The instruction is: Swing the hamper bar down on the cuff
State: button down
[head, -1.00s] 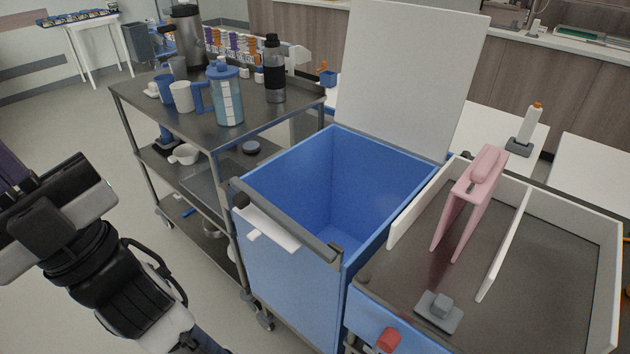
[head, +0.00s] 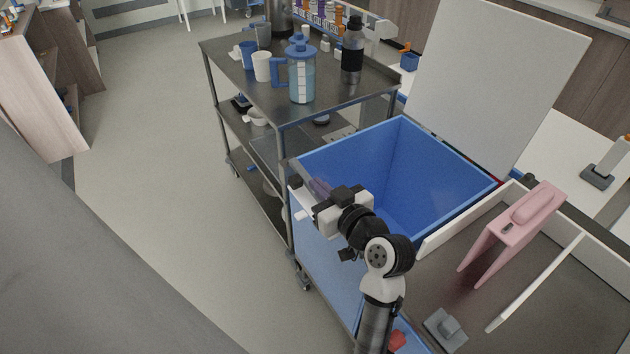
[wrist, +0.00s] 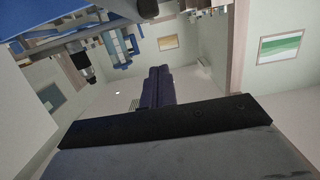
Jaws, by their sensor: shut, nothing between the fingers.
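The blue hamper (head: 312,245) stands in the middle of the head view with its pale lid raised. A grey bar (head: 294,182) runs along its front rim, and only its left end shows clearly. A white cuff (head: 301,198) sits at the front just below the bar, partly covered. My gripper (head: 318,208) is shut and empty, over the front rim beside the cuff. It hides most of the bar, and I cannot tell whether it touches bar or cuff. A dark edge fills the lower wrist view.
A steel trolley (head: 262,92) with a blue-lidded jug (head: 302,76), cups and a bottle (head: 352,52) stands left of the hamper. At right, a walled grey worktop (head: 450,285) holds a pink stand (head: 515,225) and a white divider (head: 540,280).

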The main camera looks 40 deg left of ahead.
jog(key=w+a+f, duration=0.1)
jog(key=a, duration=0.1)
jog(key=w+a+f+b, duration=0.1)
jog(key=a, duration=0.2)
jog(key=w+a+f, duration=0.1)
jog(key=a, duration=0.2)
jog(key=shift+w+f, duration=0.15)
jog(key=shift+f, duration=0.1)
jog(key=shift+w+f+b, duration=0.1)
jog(key=shift+f+b, duration=0.5)
jog(key=shift+f, duration=0.15)
